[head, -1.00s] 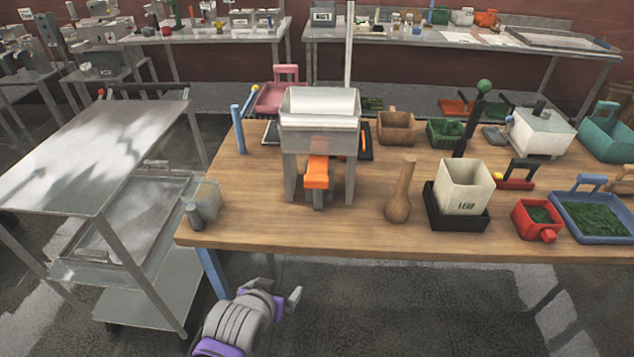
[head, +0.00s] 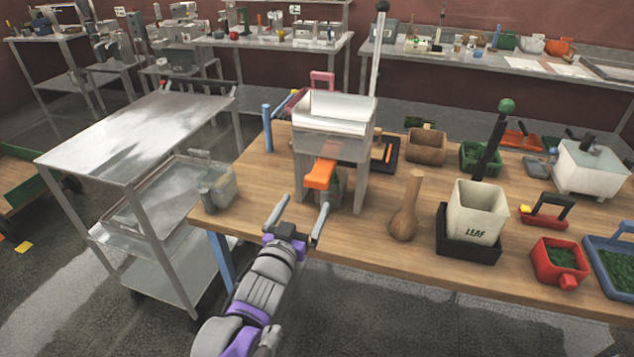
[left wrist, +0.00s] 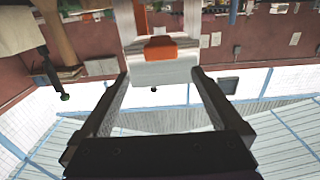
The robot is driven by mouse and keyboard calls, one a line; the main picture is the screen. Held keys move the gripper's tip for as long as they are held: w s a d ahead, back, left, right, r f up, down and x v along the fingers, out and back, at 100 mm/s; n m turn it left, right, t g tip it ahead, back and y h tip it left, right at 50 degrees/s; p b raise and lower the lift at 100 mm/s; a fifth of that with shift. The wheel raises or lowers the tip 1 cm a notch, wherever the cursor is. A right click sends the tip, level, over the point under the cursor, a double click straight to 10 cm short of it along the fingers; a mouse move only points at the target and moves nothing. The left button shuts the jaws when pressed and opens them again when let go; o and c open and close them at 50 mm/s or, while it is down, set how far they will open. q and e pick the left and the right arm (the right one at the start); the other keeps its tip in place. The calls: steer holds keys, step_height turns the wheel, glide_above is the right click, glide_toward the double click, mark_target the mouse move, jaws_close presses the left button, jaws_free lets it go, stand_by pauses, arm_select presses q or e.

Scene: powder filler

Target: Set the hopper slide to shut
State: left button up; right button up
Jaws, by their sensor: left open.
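The hopper (head: 334,125) is a grey-white box on legs on the wooden table. Its orange slide (head: 321,174) sticks out at the front, under the box. In the left wrist view, which appears upside down, the orange slide (left wrist: 160,48) and the hopper's pale body (left wrist: 160,73) show between and beyond the fingers. My left gripper (head: 299,219) is open and empty at the table's front edge, short of the slide and apart from it. My right gripper is not in view.
A wooden pestle-shaped piece (head: 406,208) and a white LEAF bin (head: 477,212) in a black tray stand right of the hopper. A metal cart (head: 140,137) is at the left.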

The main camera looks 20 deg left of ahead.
mark_target(315, 183)
arm_select(q)
steer(key=w, duration=1)
steer(key=shift+w, duration=0.3)
jaws_close()
